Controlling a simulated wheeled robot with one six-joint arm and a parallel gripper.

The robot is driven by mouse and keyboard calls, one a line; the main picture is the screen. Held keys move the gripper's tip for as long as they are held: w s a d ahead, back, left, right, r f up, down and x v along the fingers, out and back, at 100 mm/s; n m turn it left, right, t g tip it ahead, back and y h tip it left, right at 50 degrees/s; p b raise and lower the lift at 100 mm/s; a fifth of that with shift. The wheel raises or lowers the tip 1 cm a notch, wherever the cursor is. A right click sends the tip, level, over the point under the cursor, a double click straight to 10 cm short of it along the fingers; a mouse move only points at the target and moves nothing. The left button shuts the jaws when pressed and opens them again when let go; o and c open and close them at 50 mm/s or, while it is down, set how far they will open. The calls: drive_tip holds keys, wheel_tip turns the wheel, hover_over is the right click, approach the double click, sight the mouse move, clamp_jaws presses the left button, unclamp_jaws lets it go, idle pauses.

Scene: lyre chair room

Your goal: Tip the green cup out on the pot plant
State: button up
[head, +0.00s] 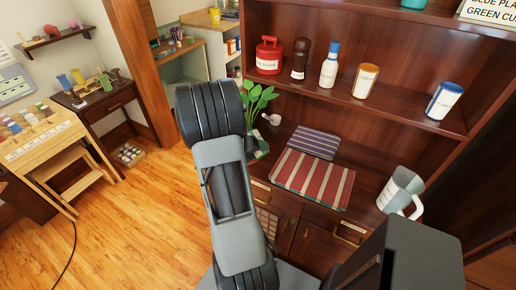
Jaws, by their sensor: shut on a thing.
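The pot plant (258,100) stands on the counter of the dark wooden cabinet, near its left end. Its green leaves show, but my arm covers its left side and much of the pot. My gripper is not seen; only thick arm links show, passing in front of the plant. No green cup is plainly visible. A teal-green thing (413,3) on the upper shelf is cut off by the top edge, so I cannot tell whether it is a cup.
A striped red mat (312,180) and a purple striped cloth (314,142) lie on the counter. A pale grey-green jug (401,192) stands at its right. A small pale object (272,119) is beside the plant. The shelf above holds a red canister (269,56) and several containers.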

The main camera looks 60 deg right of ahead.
drive_tip(key=shift+w+r+n+g+p, duration=0.1)
drive_tip(key=shift+r+n+g+p, duration=0.65)
drive_tip(key=shift+p, duration=1.95)
drive_tip(key=shift+f, duration=0.15)
drive_tip(key=shift+d+r+g+p, duration=0.2)
drive_tip(key=shift+r+g+p, duration=0.1)
drive_tip(key=shift+p, duration=0.3)
drive_tip(key=shift+d+r+n+y+p, duration=0.3)
drive_tip(key=shift+n+p, duration=0.15)
drive_tip(key=shift+p, duration=0.45)
drive_tip(key=shift+f+g, duration=0.1)
drive_tip(key=shift+g, duration=0.15)
drive_tip(key=shift+p, duration=0.3)
drive_tip(key=shift+w+d+r+n+g+p, duration=0.1)
drive_tip(key=shift+r+n+g+p, duration=0.45)
drive_tip(key=shift+p, duration=0.35)
